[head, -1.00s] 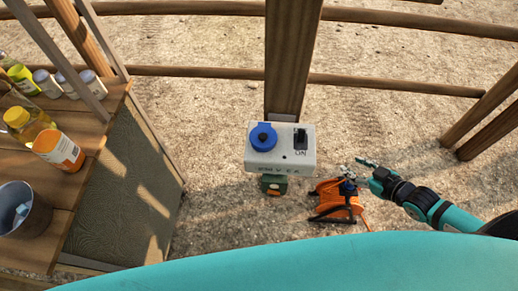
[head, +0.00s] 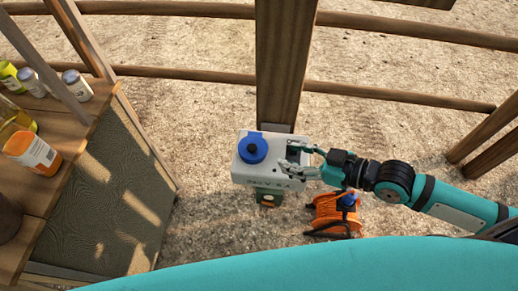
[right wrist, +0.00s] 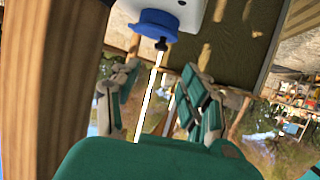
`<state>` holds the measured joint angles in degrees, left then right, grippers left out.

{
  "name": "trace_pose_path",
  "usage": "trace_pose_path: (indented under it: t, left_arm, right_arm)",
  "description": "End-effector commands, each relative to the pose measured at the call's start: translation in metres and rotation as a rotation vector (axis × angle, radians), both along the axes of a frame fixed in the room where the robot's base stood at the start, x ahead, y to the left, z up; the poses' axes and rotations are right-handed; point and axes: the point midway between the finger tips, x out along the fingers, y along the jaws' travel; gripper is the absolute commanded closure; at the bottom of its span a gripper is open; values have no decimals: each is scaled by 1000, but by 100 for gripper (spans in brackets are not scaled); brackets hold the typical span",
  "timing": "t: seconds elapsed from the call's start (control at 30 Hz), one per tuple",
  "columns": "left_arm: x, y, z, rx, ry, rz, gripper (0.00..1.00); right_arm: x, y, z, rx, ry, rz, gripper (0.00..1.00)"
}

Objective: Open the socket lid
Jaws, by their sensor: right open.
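A white socket box (head: 250,180) is mounted in front of a wooden post. Its round blue socket lid (head: 252,148), with a dark knob in the middle, sits on the left of its top and looks shut. In the right wrist view the blue lid (right wrist: 158,20) shows at the top, with the dark knob (right wrist: 162,44) pointing toward the gripper. My right gripper (head: 296,157) is open and empty over the right side of the box, just right of the lid. It hides the switch area. In the right wrist view the open fingers (right wrist: 160,100) stand apart, short of the lid.
A wooden post (head: 285,65) rises right behind the box. A shelf (head: 75,125) with bottles and cans stands at the left. The space between shelf and box is free.

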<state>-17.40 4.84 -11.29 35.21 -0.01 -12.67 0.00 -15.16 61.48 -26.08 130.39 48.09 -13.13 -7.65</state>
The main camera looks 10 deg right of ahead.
Motion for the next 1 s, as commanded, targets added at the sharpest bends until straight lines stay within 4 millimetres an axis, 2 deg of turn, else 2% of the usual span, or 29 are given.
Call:
trace_pose_path:
  t: [0.2, 0.4, 0.6, 0.93, 1.0]
  left_arm:
    - [7, -6, 1, -8, -13, -1, 60]
    - [8, -8, 2, -11, -15, -2, 60]
    - [8, -8, 3, -11, -14, -3, 60]
    - [7, -7, 2, -9, -11, -3, 60]
    - [7, -7, 2, -9, -10, -3, 60]
  right_arm:
    - [30, 35, -15, 7, -3, 0, 55]
    - [50, 60, -30, 4, 0, 0, 55]
    - [61, 72, -38, 0, 0, 1, 55]
    - [62, 74, -40, -1, 0, 1, 55]
    - [62, 74, -40, -1, 0, 1, 64]
